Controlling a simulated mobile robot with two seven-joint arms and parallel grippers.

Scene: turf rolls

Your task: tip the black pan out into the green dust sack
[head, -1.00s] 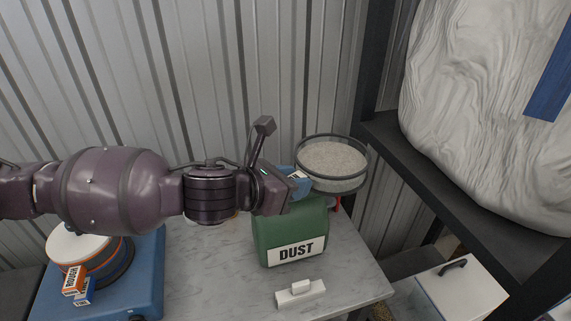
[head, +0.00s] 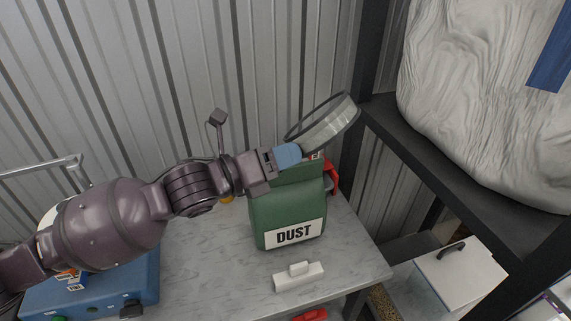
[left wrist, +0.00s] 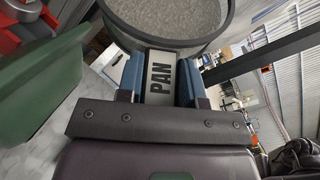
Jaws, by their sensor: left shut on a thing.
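The black pan (head: 325,122) is a round, dark-rimmed dish held above and slightly behind the sack's top right, tilted in the head view. My left gripper (head: 288,155) is shut on its handle. In the left wrist view the blue fingers (left wrist: 160,80) sit either side of the handle, marked PAN, and grey grit (left wrist: 170,14) shows in the pan. The green dust sack (head: 270,210), labelled DUST, stands upright on the bench; its mouth is partly hidden by my gripper. Green also shows at the left of the left wrist view (left wrist: 35,95). My right gripper is not in view.
A white block with a knob (head: 298,278) lies on the grey bench (head: 215,270) before the sack. A red item (head: 332,178) is behind the sack. A dark shelf (head: 450,165) with a large pale bag (head: 480,90) stands at right. A blue machine (head: 100,295) is at left.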

